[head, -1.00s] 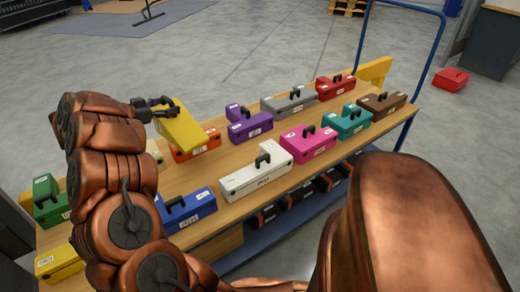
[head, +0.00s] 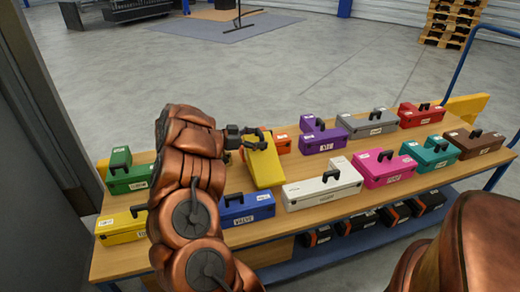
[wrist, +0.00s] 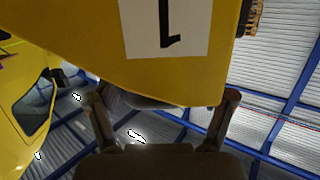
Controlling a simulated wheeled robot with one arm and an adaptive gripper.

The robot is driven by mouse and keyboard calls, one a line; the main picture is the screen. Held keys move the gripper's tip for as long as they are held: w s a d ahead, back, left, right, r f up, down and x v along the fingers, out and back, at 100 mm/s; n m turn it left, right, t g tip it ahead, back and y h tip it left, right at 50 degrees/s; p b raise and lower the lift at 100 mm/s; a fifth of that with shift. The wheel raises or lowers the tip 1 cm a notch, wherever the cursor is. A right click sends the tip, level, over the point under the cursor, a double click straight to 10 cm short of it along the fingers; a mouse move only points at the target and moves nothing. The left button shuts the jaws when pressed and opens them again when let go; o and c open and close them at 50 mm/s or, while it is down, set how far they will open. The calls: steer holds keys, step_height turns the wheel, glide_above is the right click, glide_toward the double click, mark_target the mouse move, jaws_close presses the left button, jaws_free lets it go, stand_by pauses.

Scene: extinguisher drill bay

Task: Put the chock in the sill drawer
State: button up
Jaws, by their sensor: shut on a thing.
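A yellow wedge-like block, which looks like the chock (head: 264,166), hangs from my gripper (head: 250,138) above the cart's wooden top. My gripper is shut on its upper end. In the wrist view the chock (wrist: 110,70) fills the upper middle, with a white label bearing a dark mark, between the two fingers (wrist: 160,120). In the head view it partly hides an orange toolbox behind it. I cannot make out a sill drawer for certain in these frames.
The cart's wooden top (head: 222,182) carries several toolboxes: green (head: 130,178), yellow (head: 120,228), blue (head: 245,208), white (head: 322,188), purple (head: 320,140), pink (head: 385,172) and others. Dark cases stand on its lower shelf. A dark panel (head: 60,120) rises at left.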

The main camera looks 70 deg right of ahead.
steer(key=shift+f+b, duration=0.55)
steer(key=shift+f, duration=1.2)
steer(key=shift+f, duration=0.1)
steer(key=o, duration=1.7)
steer(key=shift+f, duration=0.1)
steer(key=p+v, duration=0.3)
steer(key=v, duration=0.9)
